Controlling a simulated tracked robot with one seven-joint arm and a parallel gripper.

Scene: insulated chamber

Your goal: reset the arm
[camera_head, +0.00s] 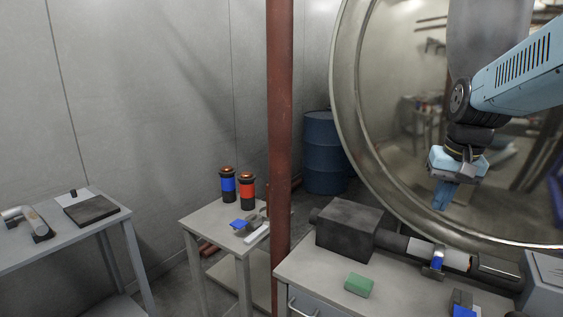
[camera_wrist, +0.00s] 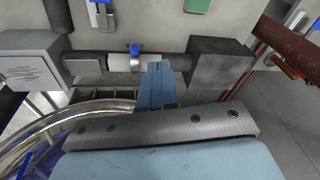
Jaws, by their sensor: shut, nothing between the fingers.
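My light blue arm (camera_head: 515,80) reaches in from the upper right in the head view. My gripper (camera_head: 441,204) points down with its blue fingers together and nothing between them. It hangs in front of the large round metal rim, above the bench with the pipe assembly. In the wrist view the closed fingers (camera_wrist: 157,88) show at the middle, in front of the pipe with a white section and blue clamp (camera_wrist: 134,50).
A bench (camera_head: 315,277) holds a dark block (camera_head: 347,228), the pipe and a green block (camera_head: 358,285). A red post (camera_head: 280,140) stands left of it. A small table (camera_head: 205,222) bears blue and red canisters. A blue barrel (camera_head: 322,155) stands behind. Another table (camera_head: 70,240) is at left.

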